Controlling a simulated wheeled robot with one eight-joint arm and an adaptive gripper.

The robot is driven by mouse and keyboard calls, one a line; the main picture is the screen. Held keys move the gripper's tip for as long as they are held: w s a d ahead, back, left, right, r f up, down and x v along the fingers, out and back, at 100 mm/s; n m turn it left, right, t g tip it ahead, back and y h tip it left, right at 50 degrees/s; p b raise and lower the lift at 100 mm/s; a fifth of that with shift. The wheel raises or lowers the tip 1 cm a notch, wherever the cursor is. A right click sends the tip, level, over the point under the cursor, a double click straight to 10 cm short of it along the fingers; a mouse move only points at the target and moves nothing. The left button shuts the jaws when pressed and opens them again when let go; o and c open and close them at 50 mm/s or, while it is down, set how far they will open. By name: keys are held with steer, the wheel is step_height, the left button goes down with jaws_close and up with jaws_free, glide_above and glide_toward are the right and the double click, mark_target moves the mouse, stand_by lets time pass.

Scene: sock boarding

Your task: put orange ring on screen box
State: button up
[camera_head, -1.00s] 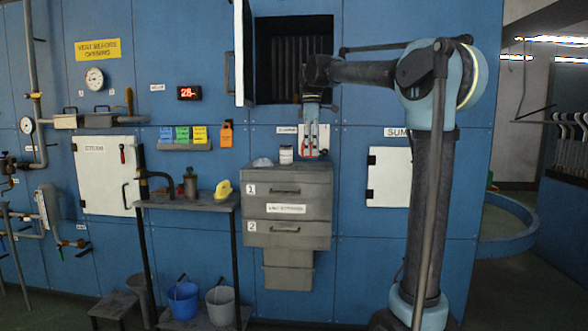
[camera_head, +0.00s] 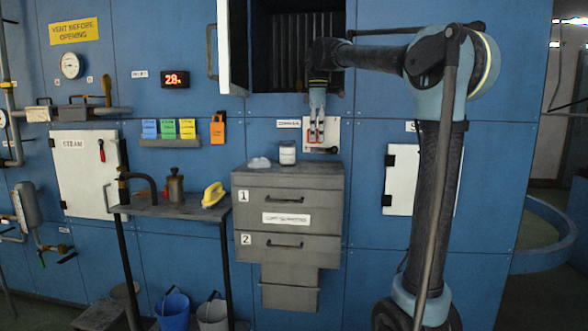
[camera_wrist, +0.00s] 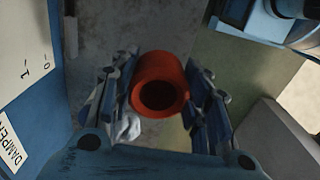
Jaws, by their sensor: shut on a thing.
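My gripper (camera_head: 316,134) points down in front of the blue wall, above the right part of the grey cabinet. In the wrist view its blue fingers stand on both sides of the orange ring (camera_wrist: 160,66), a short red-orange cylinder with a dark hole, and are shut on it. The ring is hard to pick out in the head view. The grey cabinet (camera_head: 290,182), with drawers marked 1 and 2 and a white label too blurred to read surely, may be the screen box. Its top lies below my gripper.
A white jar (camera_head: 287,153) and a small pale lump (camera_head: 259,163) stand on the cabinet top. The white door (camera_head: 232,45) of the dark opening stands open above. A side shelf (camera_head: 180,209) holds a yellow-handled thing (camera_head: 213,194). Buckets (camera_head: 173,307) stand below.

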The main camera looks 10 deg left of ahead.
glide_above(317, 170)
step_height(317, 170, down, 5)
steer(key=shift+s+d+r, duration=0.1)
steer(key=shift+r, duration=0.05)
steer(key=shift+f, duration=2.6)
steer(key=o, duration=1.1)
step_height(317, 170, up, 12)
steer(key=shift+r, duration=0.1)
steer(key=shift+s, duration=0.1)
